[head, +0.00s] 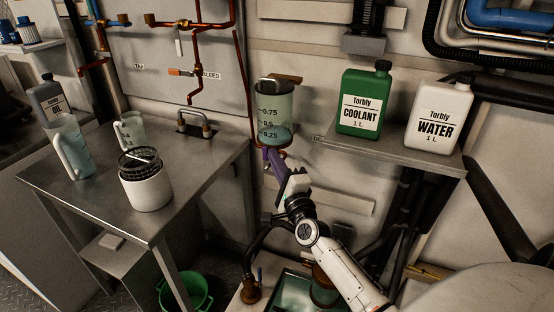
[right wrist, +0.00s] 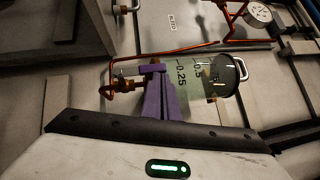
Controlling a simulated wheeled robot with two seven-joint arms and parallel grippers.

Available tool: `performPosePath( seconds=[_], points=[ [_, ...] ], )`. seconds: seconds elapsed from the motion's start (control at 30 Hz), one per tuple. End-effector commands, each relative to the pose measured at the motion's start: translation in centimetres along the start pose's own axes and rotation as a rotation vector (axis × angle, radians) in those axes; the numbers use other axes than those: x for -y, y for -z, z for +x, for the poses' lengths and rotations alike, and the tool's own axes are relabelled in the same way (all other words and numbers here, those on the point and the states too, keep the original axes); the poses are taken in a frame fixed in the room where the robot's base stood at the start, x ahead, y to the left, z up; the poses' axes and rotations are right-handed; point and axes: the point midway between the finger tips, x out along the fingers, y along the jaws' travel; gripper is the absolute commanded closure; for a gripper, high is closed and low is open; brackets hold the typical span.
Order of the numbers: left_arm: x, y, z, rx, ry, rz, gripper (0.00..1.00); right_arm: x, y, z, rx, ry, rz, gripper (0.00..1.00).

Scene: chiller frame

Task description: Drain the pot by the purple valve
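The pot (head: 274,108) is a clear cylinder on the wall with marks at 0.75, 0.5 and 0.25. Teal liquid stands between 0.25 and 0.5. The right wrist view shows the pot (right wrist: 222,76) lying sideways. My left gripper is out of view.
A steel table (head: 200,175) at left holds jugs, a dark bottle and a white canister (head: 148,187). A shelf (head: 395,152) at right carries a green coolant bottle (head: 363,102) and a white water bottle (head: 437,117). A green bucket (head: 190,292) stands on the floor. Copper pipes run beside the pot.

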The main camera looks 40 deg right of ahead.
Motion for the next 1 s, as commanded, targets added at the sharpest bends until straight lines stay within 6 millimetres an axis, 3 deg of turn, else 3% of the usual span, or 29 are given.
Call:
performPosePath(
  seconds=[0.03,0.37,0.67,0.73,1.0],
  points=[
    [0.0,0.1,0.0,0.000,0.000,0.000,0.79,1.0,-0.9,0.6,0.014,0.017,0.005,1.00],
    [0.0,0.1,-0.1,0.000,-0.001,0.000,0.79,1.0,-1.0,0.5,0.018,0.016,0.006,1.00],
    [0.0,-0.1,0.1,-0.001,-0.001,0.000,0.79,0.9,0.6,-0.9,0.023,0.006,0.003,1.00],
    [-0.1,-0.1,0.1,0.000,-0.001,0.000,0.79,1.0,1.1,-1.7,0.026,0.001,0.004,1.00],
    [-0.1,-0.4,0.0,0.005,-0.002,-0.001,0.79,1.9,1.2,-8.0,0.022,-0.001,0.007,1.00]
  ],
)
